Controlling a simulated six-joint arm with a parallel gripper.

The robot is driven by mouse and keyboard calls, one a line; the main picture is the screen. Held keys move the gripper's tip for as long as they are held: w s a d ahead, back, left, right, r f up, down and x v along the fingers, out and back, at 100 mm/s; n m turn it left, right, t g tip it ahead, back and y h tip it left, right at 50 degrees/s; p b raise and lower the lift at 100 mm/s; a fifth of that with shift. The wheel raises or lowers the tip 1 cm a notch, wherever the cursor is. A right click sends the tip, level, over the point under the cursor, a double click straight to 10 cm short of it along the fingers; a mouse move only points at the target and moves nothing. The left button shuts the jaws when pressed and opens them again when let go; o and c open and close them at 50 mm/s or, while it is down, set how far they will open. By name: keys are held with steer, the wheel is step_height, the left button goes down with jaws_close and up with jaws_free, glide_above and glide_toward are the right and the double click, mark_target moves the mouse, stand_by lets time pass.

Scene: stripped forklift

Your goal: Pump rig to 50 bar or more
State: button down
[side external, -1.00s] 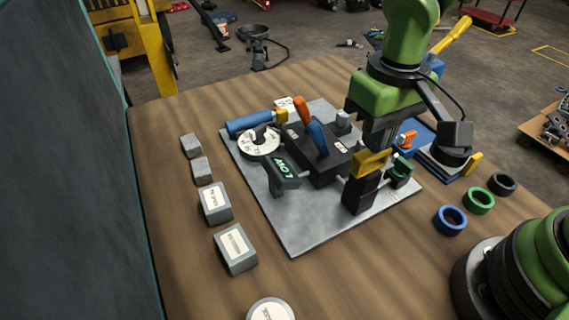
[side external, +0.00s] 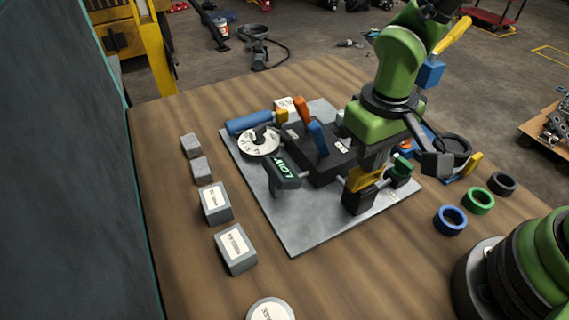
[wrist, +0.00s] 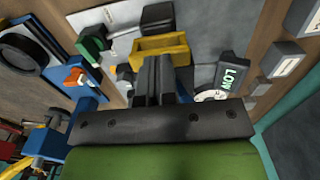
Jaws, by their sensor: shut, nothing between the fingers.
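The pump rig is mounted on a grey plate (side external: 300,232). A yellow pump handle (side external: 362,180) sits low over a black block (side external: 357,202) at the plate's right side. My gripper (side external: 370,163) is shut and empty, with its fingertips at the yellow handle's top; I cannot tell whether they touch. In the wrist view, the shut fingers (wrist: 154,62) overlap the edge of the yellow handle (wrist: 160,50). A black display (side external: 284,173) reads LOW. A round white gauge (side external: 258,142) lies behind it; its reading is too small to tell.
Orange (side external: 302,110) and blue (side external: 318,139) levers stand on the rig's dark body. A green knob (side external: 400,172) is right of the pump. Blue (side external: 450,220), green (side external: 478,201) and black (side external: 502,184) rings lie right. Labelled grey blocks (side external: 235,250) stand left.

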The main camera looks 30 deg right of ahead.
steer(key=shift+r, duration=2.9)
steer(key=shift+f, duration=0.1)
stand_by(1.2)
stand_by(0.9)
steer(key=shift+r, duration=2.6)
